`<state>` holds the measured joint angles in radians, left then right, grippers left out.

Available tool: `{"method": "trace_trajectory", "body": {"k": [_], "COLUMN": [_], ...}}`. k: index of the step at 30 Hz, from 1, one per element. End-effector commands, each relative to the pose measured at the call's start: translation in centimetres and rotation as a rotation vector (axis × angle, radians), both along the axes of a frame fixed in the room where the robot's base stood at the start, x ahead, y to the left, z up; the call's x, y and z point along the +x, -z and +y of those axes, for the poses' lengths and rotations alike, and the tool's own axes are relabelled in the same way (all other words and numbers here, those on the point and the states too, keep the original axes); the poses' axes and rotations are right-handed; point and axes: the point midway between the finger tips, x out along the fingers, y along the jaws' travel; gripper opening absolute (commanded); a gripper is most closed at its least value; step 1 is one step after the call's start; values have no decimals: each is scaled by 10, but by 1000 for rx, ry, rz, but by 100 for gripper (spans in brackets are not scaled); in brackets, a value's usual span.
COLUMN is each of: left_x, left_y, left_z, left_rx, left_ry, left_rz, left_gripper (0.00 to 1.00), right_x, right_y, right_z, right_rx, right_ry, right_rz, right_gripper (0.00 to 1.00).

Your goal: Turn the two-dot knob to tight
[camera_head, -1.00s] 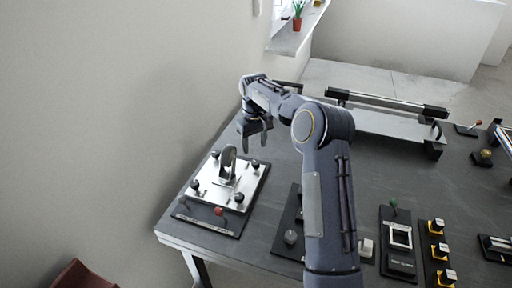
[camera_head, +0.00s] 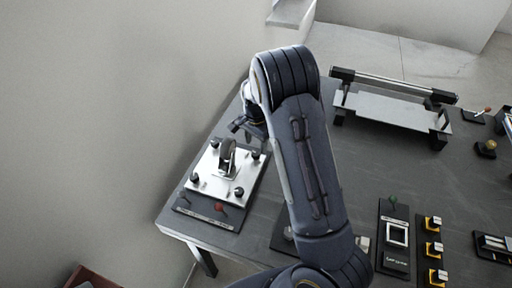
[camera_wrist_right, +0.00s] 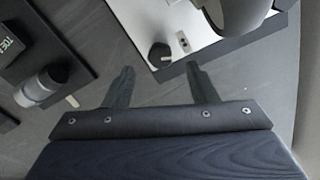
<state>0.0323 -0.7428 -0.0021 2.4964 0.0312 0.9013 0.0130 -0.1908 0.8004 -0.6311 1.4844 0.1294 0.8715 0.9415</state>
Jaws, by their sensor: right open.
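A silver plate (camera_head: 210,184) on a dark base bears a caster wheel (camera_head: 228,153) and a black knob at each corner. In the right wrist view, one black knob (camera_wrist_right: 160,53) sits at the plate's near corner, beside a small label whose marks look like two dots. This seems to be the far right knob (camera_head: 255,154) in the head view. My right gripper (camera_wrist_right: 157,82) is open and empty, its fingers short of that knob and apart from it. In the head view my right gripper (camera_head: 244,126) is partly hidden behind my arm, past the plate's far edge. My left gripper is not in view.
A red-knobbed lever (camera_head: 219,206) stands at the plate's front. A panel with a grey cylinder (camera_wrist_right: 38,88) lies to the left in the wrist view. A wall borders the table's left. Yellow-and-black switches (camera_head: 433,249) and a roller frame (camera_head: 395,108) stand right of my arm.

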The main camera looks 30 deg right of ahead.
Motion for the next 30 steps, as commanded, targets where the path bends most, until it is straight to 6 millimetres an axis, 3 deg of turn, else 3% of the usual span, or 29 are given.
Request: {"method": "trace_trajectory", "body": {"k": [3, 9, 19, 30], "left_x": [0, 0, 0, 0], "left_y": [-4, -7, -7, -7], "left_z": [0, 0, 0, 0], "left_rx": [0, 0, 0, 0], "left_ry": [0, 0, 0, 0], "left_rz": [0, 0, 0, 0], "left_gripper": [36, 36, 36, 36], "right_x": [-1, 0, 0, 0], "right_y": [20, 41, 45, 45], "right_z": [0, 0, 0, 0], "right_rx": [0, 0, 1, 1], "right_ry": [0, -2, -2, -3], "right_rz": [5, 2, 0, 0], "right_gripper": [52, 52, 52, 7]}}
